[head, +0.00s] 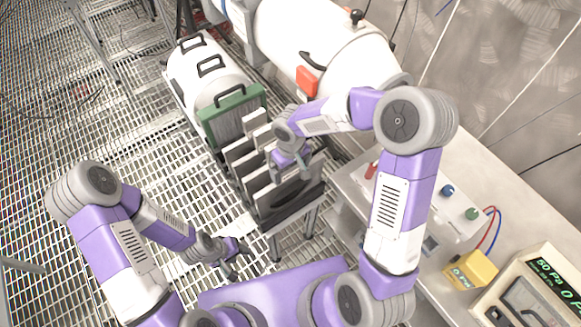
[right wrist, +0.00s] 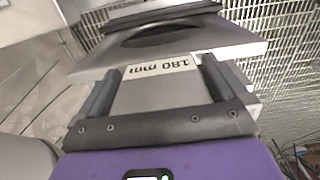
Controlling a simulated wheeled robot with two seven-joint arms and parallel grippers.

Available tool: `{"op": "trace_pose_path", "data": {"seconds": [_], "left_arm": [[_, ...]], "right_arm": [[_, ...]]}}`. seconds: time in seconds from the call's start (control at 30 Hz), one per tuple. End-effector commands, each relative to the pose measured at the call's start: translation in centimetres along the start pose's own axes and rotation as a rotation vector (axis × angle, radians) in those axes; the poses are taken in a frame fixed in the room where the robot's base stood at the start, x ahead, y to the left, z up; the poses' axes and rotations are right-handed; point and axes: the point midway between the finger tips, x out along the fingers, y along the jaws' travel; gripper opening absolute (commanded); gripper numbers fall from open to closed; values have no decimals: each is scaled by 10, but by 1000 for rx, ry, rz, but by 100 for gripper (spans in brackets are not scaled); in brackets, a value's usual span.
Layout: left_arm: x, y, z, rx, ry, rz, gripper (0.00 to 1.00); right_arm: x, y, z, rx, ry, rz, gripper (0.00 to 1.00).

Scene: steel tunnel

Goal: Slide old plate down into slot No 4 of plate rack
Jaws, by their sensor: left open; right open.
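The plate rack (head: 262,208) stands at centre in the head view, with several grey plates (head: 244,147) upright in a row. I cannot tell which is the old plate, and no slot numbers are readable. My right gripper (head: 292,172) is open over the front part of the rack, close to the plate tops. In the right wrist view its open fingers (right wrist: 160,80) reach toward a grey plate (right wrist: 225,50) with a dark oval; a white "180 mm" label (right wrist: 160,68) shows upside down between them. Contact is unclear. My left gripper (head: 236,257) is open and empty, left of the rack's front.
A green-framed panel (head: 232,115) and a white handled housing (head: 205,70) stand behind the rack. A bench with a yellow box (head: 472,270) and meter (head: 535,290) is at right. The grating left is clear.

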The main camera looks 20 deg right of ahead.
Motion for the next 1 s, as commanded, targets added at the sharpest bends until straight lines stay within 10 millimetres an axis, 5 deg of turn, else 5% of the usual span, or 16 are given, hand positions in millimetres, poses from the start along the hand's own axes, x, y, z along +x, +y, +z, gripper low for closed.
{"op": "trace_pose_path", "data": {"seconds": [0.6, 1.0], "left_arm": [[-28, 10, 1, 0, 0, 0, 43], [-30, 11, 1, 0, 0, 0, 43]], "right_arm": [[-109, 0, -1, 0, 3, 1, 100], [-123, 0, 0, 0, 0, 0, 100]]}}
